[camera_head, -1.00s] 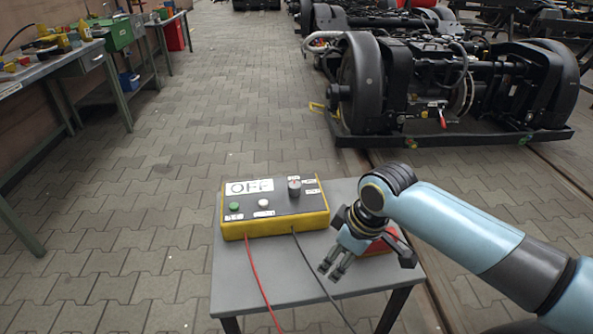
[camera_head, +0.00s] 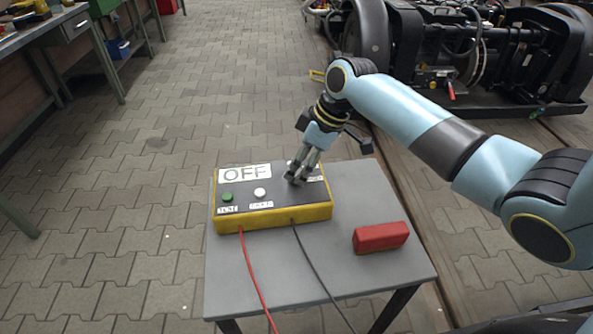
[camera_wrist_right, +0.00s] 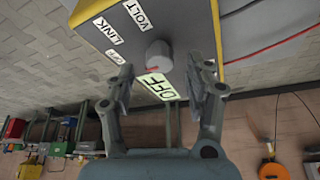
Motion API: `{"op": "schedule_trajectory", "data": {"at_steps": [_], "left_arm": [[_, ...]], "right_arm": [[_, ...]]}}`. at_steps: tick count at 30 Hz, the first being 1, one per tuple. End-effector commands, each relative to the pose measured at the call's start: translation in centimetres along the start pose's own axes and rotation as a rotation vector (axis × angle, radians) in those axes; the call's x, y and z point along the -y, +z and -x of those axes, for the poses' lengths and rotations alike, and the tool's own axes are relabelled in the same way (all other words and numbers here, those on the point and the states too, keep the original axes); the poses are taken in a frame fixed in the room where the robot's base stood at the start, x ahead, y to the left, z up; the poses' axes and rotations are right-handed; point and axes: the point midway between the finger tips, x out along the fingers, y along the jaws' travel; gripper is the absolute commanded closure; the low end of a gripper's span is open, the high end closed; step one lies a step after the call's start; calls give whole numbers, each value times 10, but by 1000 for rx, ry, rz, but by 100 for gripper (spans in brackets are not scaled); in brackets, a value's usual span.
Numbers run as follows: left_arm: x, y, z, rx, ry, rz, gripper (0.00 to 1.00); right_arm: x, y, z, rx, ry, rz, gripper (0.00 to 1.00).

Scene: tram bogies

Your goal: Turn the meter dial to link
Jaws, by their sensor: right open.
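The meter (camera_head: 272,214) is a yellow box with a dark top on a small grey table. Its display (camera_head: 245,174) reads OFF. Its grey round dial (camera_wrist_right: 158,52) shows in the wrist view with a red mark on its lower-left side. My left gripper is not in view.
A red block (camera_head: 381,237) lies on the table (camera_head: 345,277) right of the meter. A red cable (camera_head: 253,275) and a black cable (camera_head: 318,274) run from the meter over the front edge. A bogie (camera_head: 450,50) and a workbench (camera_head: 75,35) stand behind.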

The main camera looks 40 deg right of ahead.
Motion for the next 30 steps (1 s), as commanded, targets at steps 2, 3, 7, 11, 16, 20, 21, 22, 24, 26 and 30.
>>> {"op": "schedule_trajectory", "data": {"at_steps": [2,3,7,11,16,20,21,22,24,26,30], "left_arm": [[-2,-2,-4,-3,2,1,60],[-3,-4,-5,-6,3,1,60],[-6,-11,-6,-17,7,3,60],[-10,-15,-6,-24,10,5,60],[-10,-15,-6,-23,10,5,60],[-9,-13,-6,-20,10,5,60],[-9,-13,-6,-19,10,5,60],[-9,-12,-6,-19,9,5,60],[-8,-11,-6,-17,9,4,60],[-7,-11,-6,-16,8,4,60],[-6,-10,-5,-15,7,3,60]], "right_arm": [[0,0,-12,-1,1,-2,47],[0,0,-16,-1,1,-2,47],[0,0,-22,0,2,0,47],[-1,0,-22,0,2,0,47],[-1,0,-22,0,2,0,52],[-1,0,-22,0,2,0,69],[-1,0,-22,0,2,0,74],[-1,0,-22,0,2,0,78],[0,0,-22,0,2,-1,87],[0,0,-22,0,2,-1,95],[0,0,-22,0,2,-2,100]]}}
